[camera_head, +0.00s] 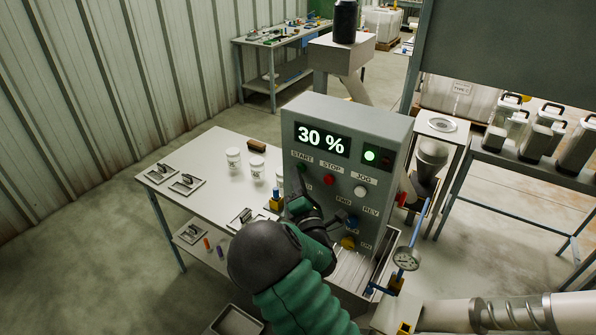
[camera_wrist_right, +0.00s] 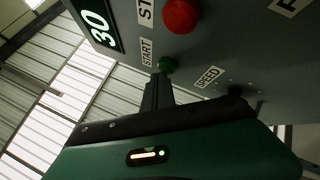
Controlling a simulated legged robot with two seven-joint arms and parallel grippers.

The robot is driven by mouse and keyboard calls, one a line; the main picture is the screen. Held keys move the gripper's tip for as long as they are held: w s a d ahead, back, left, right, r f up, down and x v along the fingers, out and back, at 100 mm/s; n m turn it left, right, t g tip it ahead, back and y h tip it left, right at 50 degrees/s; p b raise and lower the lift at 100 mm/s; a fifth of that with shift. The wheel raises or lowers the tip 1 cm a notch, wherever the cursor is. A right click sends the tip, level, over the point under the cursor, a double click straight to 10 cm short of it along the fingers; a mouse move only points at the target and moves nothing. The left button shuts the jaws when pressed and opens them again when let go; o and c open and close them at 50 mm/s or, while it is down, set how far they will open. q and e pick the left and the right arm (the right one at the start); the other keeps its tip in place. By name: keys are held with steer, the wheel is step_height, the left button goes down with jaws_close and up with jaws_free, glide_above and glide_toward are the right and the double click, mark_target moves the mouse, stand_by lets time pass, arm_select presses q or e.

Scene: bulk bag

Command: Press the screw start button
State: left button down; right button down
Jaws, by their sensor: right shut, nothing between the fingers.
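The grey control panel (camera_head: 318,112) stands upright and its display (camera_head: 322,140) reads 30 %. The green start button (camera_wrist_right: 168,64) sits beside the START label in the wrist view, close to the red stop button (camera_wrist_right: 181,15). My right gripper (camera_head: 297,186) is shut and empty in front of the panel's left side. In the wrist view its fingertips (camera_wrist_right: 160,80) are right at the start button's lower edge. I cannot tell whether they touch it. In the head view the gripper and arm cover part of the panel's lower left. My left gripper is not in view.
A lit green lamp (camera_head: 371,155) and a white jog button (camera_head: 360,191) are on the panel. A white table (camera_head: 200,150) with jars and small trays stands left of it.

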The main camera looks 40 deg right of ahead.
steer(key=shift+a, duration=0.1)
steer(key=shift+s+a, duration=0.4)
steer(key=shift+a, duration=0.3)
steer(key=a, duration=0.1)
steer(key=s+a, duration=0.1)
steer(key=a, duration=0.1)
steer(key=s+a, duration=0.1)
steer(key=shift+a+p, duration=0.35)
steer(key=shift+a, duration=0.05)
steer(key=shift+d, duration=0.1)
stand_by(0.5)
